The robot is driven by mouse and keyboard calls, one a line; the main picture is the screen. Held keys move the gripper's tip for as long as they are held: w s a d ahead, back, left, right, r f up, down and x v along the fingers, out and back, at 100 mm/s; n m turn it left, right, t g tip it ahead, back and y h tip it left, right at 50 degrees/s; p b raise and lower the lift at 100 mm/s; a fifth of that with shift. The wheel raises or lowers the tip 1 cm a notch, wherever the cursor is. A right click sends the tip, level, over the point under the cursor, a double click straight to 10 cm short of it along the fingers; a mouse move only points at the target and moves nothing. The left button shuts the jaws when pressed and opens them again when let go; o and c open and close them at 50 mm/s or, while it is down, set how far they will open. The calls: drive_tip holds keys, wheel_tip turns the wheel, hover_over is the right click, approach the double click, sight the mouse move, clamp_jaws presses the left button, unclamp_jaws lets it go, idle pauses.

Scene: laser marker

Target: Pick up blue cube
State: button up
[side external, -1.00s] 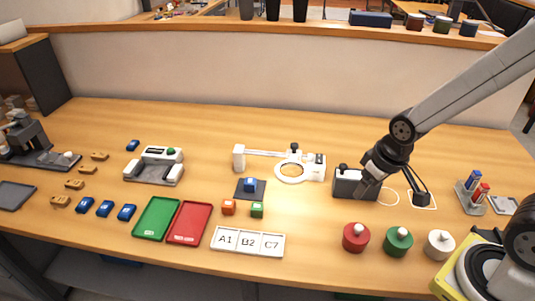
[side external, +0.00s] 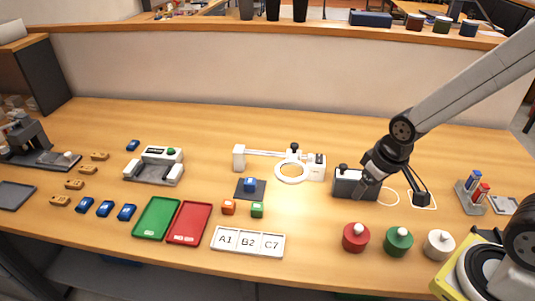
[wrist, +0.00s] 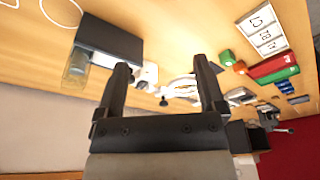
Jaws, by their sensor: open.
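The blue cube (side external: 250,185) sits on a small dark square mat (side external: 242,195) near the middle of the table in the side external view. An orange cube (side external: 228,207) and a green cube (side external: 257,210) lie just in front of it. My gripper (side external: 366,188) is well to the right of the blue cube, overlapping a dark box in the picture. In the wrist view my gripper (wrist: 161,66) shows two spread fingers with nothing between them. I cannot make out the blue cube in the wrist view.
A white ring-light stand (side external: 291,171) is behind the cubes, and a dark box (side external: 345,183) stands to their right. Green (side external: 156,218) and red (side external: 189,223) trays and a labelled tray (side external: 248,254) lie in front. Red, green and white knobbed cylinders (side external: 398,242) stand at front right.

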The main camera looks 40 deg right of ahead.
drive_tip(key=shift+r, duration=0.1)
drive_tip(key=shift+w+v, duration=0.55)
drive_tip(key=shift+v, duration=1.85)
drive_tip(key=w+a+n+t+h, duration=0.1)
drive_tip(key=w+a+n+h, duration=0.25)
drive_tip(key=w+n, duration=0.5)
drive_tip(key=w+a+n+h, duration=0.3)
drive_tip(key=w+n+h, duration=0.1)
drive_tip(key=w+n, duration=0.4)
drive_tip(key=w+a+n+t+h, duration=0.2)
drive_tip(key=w+a+n+t, duration=0.45)
drive_tip(key=a+n, duration=0.45)
approach(249, 184)
drive_tip(key=shift+w+d+r+m+g, duration=0.1)
drive_tip(key=shift+w+d+m+g, duration=0.1)
drive_tip(key=shift+w+d, duration=0.4)
drive_tip(key=shift+w+d+r+m+g, duration=0.1)
drive_tip(key=shift+w+d+g, duration=0.05)
drive_tip(key=shift+w+d, duration=0.45)
drive_tip(key=shift+f, duration=0.6)
drive_tip(key=shift+x, duration=3.95)
drive_tip(key=shift+a, duration=0.15)
